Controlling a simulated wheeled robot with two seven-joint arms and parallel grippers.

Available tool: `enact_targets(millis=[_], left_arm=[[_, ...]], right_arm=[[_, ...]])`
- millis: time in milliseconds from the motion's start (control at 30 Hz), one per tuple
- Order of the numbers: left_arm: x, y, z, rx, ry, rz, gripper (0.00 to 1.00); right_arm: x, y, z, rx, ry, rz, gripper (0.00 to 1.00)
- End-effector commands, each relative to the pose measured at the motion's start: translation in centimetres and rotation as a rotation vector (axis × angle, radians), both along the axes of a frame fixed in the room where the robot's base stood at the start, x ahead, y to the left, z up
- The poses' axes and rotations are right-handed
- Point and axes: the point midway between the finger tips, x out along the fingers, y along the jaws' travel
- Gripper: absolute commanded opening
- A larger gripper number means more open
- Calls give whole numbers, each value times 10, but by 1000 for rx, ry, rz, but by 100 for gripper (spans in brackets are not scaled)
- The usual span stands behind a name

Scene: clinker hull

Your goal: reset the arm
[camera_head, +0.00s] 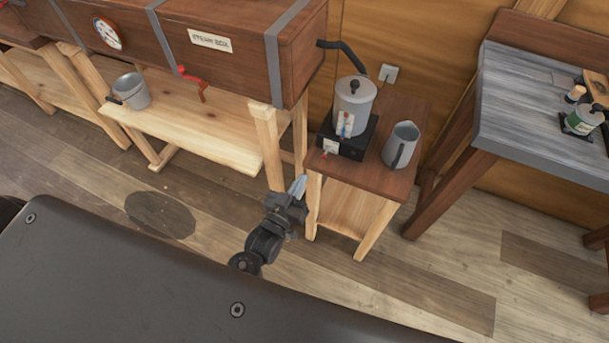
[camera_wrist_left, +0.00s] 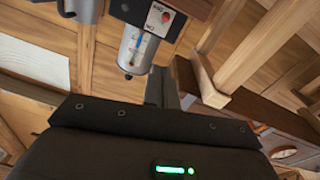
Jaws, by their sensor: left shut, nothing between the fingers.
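My left gripper (camera_head: 298,187) is shut and empty. It is in front of the small wooden side table (camera_head: 407,122), by that table's left front leg, in the head view. In the left wrist view its fingers (camera_wrist_left: 162,87) show closed together beyond the dark wrist housing. My right gripper is not in view.
A steam generator (camera_head: 353,104) and a metal jug (camera_head: 401,146) stand on the side table. The wooden steam box (camera_head: 240,52) is to the left, with a metal bucket (camera_head: 131,91) on the shelf below. A grey-topped workbench (camera_head: 530,105) stands right. Floor (camera_head: 400,275) in front is clear.

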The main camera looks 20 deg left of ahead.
Motion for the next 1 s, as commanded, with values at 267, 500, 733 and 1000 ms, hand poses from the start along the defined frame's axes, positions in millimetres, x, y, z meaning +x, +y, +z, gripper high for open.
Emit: enact_targets(millis=[267,500,733,1000], left_arm=[[-1,1,0,1,-1,1,0],[-1,1,0,1,-1,1,0],[-5,-2,-32,55,90,-16,0],[-73,17,-212,243,538,-81,0]], right_arm=[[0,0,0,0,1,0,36],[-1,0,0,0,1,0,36],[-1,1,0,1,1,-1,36],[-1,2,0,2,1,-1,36]])
